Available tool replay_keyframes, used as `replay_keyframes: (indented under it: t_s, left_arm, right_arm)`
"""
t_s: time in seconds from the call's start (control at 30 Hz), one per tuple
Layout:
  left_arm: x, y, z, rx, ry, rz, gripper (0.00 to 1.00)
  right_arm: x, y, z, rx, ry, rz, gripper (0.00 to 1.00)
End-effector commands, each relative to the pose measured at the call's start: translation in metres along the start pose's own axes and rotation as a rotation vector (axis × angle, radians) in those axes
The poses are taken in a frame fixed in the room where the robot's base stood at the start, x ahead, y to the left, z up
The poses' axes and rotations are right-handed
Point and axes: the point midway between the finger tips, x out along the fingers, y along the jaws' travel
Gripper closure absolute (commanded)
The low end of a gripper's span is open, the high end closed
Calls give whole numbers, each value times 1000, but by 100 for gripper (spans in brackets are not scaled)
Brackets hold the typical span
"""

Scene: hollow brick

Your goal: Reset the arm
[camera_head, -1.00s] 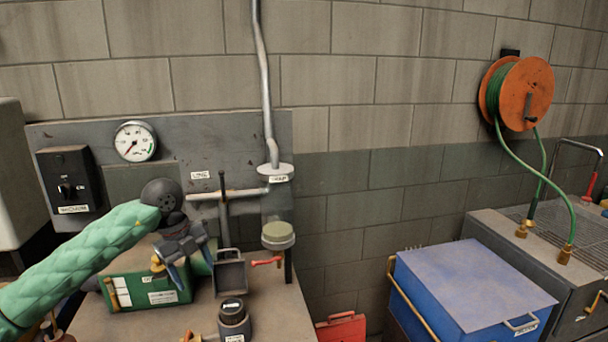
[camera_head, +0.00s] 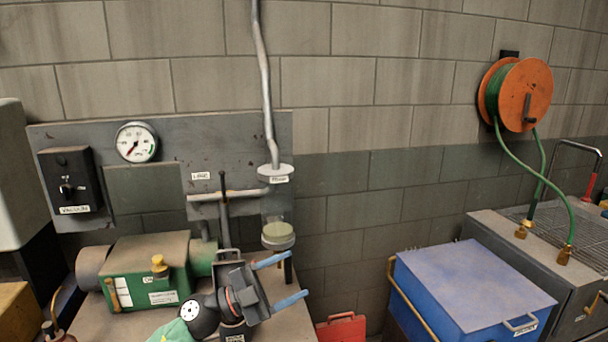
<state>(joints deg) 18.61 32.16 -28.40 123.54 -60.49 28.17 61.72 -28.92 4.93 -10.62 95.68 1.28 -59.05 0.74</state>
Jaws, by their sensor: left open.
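My left gripper (camera_head: 281,280) is at the bottom centre, over the front right of the grey workbench top (camera_head: 140,325). Its two blue fingers are spread apart and point right, with nothing visible between them. The green-sleeved arm shows only as a small patch at the bottom edge, with a round black wrist joint beside it. The gripper hides most of the small black canister and part of the square grey frame behind it. My right gripper does not show.
A green pump (camera_head: 150,272) stands left on the bench. Behind it are a black switch box (camera_head: 68,180), a gauge (camera_head: 136,142) and a pipe with a greenish-capped cup (camera_head: 278,236). A blue chest (camera_head: 470,280), red case (camera_head: 341,330) and orange hose reel (camera_head: 525,95) are right.

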Motion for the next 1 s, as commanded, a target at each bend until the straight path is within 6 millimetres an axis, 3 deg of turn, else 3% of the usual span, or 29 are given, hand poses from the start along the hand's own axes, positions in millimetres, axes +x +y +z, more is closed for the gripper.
replay_keyframes:
  t_s: [0.27,0.47,0.67,0.83,1.0]
  left_arm:
    - [-45,-15,20,-132,-204,-490,33]
    - [-106,2,52,-260,-480,-748,33]
    - [-178,54,79,-423,-828,-893,33]
    - [-239,124,86,-590,-1151,-910,33]
    - [-291,206,70,-779,-1460,-826,33]
  right_arm:
    - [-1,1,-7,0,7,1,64]
    - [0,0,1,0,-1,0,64]
    - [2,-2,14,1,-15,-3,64]
    - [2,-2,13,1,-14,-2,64]
    - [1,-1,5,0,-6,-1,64]
